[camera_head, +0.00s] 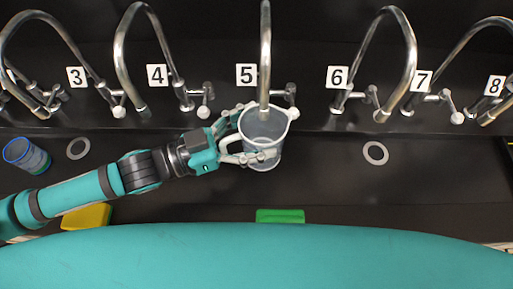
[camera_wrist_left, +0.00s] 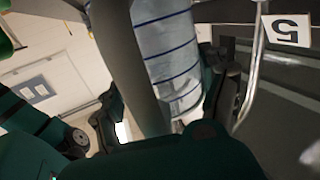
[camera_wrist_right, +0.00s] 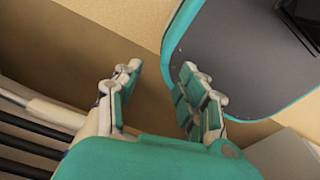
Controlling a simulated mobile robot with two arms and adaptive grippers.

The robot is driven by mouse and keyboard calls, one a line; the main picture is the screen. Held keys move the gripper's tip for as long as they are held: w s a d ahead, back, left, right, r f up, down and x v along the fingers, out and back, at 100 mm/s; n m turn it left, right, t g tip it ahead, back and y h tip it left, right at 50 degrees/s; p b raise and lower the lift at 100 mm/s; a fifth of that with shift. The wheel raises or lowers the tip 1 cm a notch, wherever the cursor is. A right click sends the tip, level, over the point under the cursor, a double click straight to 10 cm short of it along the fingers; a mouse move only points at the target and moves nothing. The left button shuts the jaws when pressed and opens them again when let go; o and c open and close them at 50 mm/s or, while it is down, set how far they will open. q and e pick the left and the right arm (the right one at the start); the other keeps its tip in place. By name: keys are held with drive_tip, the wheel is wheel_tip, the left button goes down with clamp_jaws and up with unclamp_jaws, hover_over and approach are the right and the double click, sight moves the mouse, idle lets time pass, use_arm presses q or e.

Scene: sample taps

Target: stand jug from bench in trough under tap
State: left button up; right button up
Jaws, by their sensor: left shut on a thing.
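The jug (camera_head: 266,150) is clear and upright in the head view, its mouth beneath the spout of tap 5 (camera_head: 265,50). My left gripper (camera_head: 240,140) is shut on it from the left, at the handle side. In the left wrist view the jug (camera_wrist_left: 172,50) shows blue ring marks, and its pale handle is between the fingers. The dark trough (camera_head: 325,185) runs below the taps. I cannot tell whether the jug's base touches its floor. My right gripper (camera_wrist_right: 160,90) is open and empty in the right wrist view.
Arched taps with number plates, such as plate 6 (camera_head: 337,77), line the back. A blue cup (camera_head: 27,156) is at far left. Grey rings (camera_head: 375,153) lie on the trough floor. A yellow block (camera_head: 87,216) and a green block (camera_head: 280,216) sit along the front.

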sight(242, 156)
use_arm(q)
drive_tip(key=f, duration=0.2)
drive_tip(key=shift+s+d+f, duration=0.1)
drive_tip(key=shift+s+f, duration=0.2)
drive_tip(key=shift+s, duration=0.05)
drive_tip(key=shift+f, duration=0.35)
wheel_tip(242, 156, down, 3)
drive_tip(key=shift+w+f, duration=0.15)
drive_tip(key=shift+f, duration=0.4)
drive_tip(key=o, duration=1.2)
drive_tip(key=shift+c, duration=0.2)
use_arm(e)
drive_tip(key=shift+s+r, duration=0.15)
drive_tip(key=shift+s, duration=0.4)
